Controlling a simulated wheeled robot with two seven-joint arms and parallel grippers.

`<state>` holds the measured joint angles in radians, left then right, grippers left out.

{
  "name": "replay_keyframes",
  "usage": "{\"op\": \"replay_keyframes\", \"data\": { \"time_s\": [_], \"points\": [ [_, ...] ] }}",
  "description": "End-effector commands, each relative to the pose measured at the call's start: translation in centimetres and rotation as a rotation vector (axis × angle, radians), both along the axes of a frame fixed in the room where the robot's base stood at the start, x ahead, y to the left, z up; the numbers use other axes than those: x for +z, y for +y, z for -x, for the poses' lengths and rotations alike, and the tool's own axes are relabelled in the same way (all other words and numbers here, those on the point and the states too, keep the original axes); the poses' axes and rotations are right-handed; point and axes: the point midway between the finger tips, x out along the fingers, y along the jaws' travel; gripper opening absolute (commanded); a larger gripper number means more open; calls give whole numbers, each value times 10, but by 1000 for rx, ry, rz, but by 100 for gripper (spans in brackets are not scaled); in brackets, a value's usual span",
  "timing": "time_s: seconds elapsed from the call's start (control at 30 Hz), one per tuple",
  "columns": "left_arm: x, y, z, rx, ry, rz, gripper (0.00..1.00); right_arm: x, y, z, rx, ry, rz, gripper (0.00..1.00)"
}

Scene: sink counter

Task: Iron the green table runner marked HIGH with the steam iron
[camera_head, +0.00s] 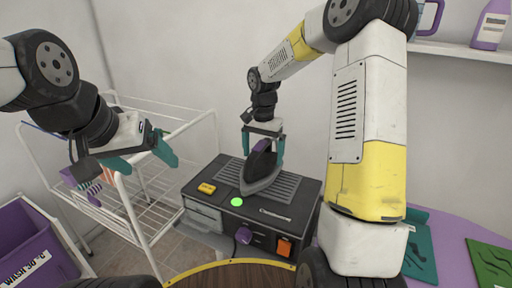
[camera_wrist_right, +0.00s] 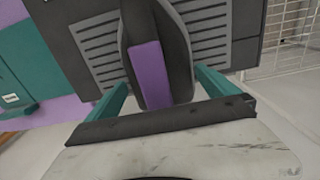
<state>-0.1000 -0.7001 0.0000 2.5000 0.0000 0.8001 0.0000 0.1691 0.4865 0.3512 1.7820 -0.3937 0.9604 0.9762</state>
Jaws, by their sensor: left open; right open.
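The steam iron (camera_head: 261,168), dark with a purple handle, rests on the ridged plate of the dark steam station (camera_head: 262,212). My right gripper (camera_head: 264,146) is open above the iron. In the right wrist view the iron's purple handle (camera_wrist_right: 150,75) lies between the teal fingers, and contact cannot be told. My left gripper (camera_head: 147,160) is open and empty in front of the white rack. A green cloth (camera_head: 490,262) with dark marks lies at the right on the purple surface. A teal cloth (camera_head: 420,245) lies beside it, partly hidden by my right arm. No HIGH marking is readable.
A white wire rack (camera_head: 150,190) and purple bin (camera_head: 30,240) stand left. A shelf (camera_head: 460,50) holds bottles upper right.

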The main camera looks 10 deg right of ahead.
Motion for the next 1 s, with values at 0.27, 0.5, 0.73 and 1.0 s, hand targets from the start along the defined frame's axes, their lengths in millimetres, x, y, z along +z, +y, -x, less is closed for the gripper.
{"op": "replay_keyframes", "data": {
  "time_s": [0.27,0.5,0.73,1.0],
  "points": [
    [0,0,0,0,0,0,80,0,0,0,0,0,0,98],
    [0,0,0,0,0,0,80,5,0,0,0,-1,1,98],
    [0,0,0,0,0,0,80,14,0,0,1,-1,1,98],
    [0,0,0,0,0,0,80,25,0,0,0,-1,1,98]
  ]
}}
